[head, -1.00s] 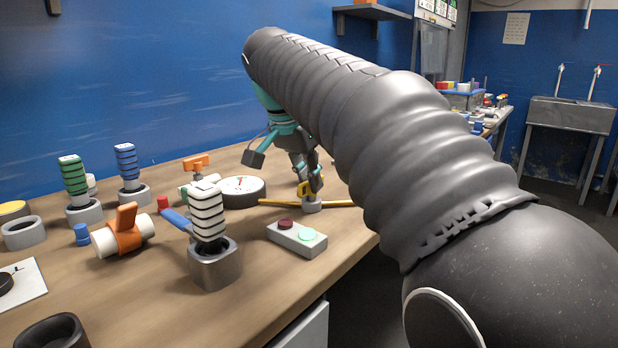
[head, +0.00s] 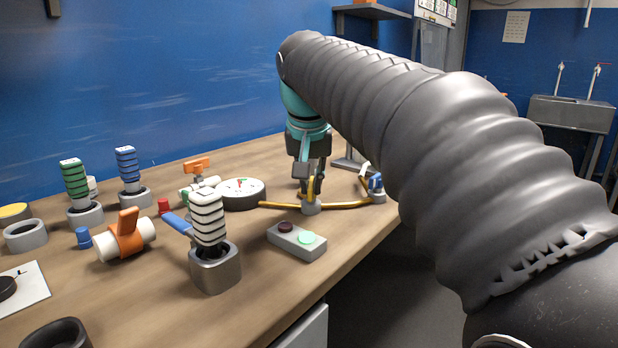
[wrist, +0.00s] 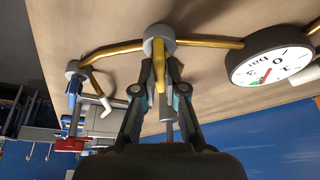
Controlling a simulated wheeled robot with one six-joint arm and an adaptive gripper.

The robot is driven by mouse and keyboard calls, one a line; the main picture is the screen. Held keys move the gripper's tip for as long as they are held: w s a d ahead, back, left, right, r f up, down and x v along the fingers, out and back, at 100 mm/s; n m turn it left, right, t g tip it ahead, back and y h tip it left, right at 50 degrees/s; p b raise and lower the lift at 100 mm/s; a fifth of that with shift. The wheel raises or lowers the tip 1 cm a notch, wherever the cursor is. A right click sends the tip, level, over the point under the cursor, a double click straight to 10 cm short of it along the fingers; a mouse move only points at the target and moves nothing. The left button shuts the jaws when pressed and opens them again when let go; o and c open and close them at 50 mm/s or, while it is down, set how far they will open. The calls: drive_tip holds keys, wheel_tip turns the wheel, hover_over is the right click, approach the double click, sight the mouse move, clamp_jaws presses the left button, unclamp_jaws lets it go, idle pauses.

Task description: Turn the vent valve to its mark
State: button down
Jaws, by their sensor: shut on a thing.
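A small grey valve body (head: 311,206) with a yellow handle (head: 311,188) stands on the bench, on a yellow pipe (head: 281,205) that runs out to both sides. I take this to be the vent valve; no label shows. My gripper (head: 309,183) points down over it, its fingers shut on the yellow handle. In the wrist view the handle (wrist: 158,76) lies between the two fingers, in front of the round grey body (wrist: 158,40). The fingers hide part of the handle, and I cannot make out a mark.
A round gauge (head: 241,194) stands left of the valve, and a blue-handled fitting (head: 376,185) right of it. A two-button box (head: 297,241) and a striped handle in a grey socket (head: 215,270) are nearer. An orange-handled valve (head: 126,236) lies left. Bench between is clear.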

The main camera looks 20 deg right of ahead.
drive_tip(key=n+y, duration=0.1)
drive_tip(key=n, duration=0.1)
drive_tip(key=n+y, duration=0.1)
drive_tip(key=n, duration=0.2)
drive_tip(key=shift+d+n, duration=0.2)
drive_tip(key=shift+n, duration=0.1)
drive_tip(key=n+y, duration=0.2)
drive_tip(key=n, duration=0.3)
drive_tip(key=shift+n+g, duration=0.3)
drive_tip(key=c, duration=1.2)
unclamp_jaws()
drive_tip(key=shift+c, duration=0.2)
drive_tip(key=shift+r, duration=0.1)
drive_tip(key=v, duration=1.1)
drive_tip(key=shift+s+d+r, duration=0.15)
drive_tip(key=shift+d+r, duration=0.05)
drive_tip(key=shift+r, duration=0.15)
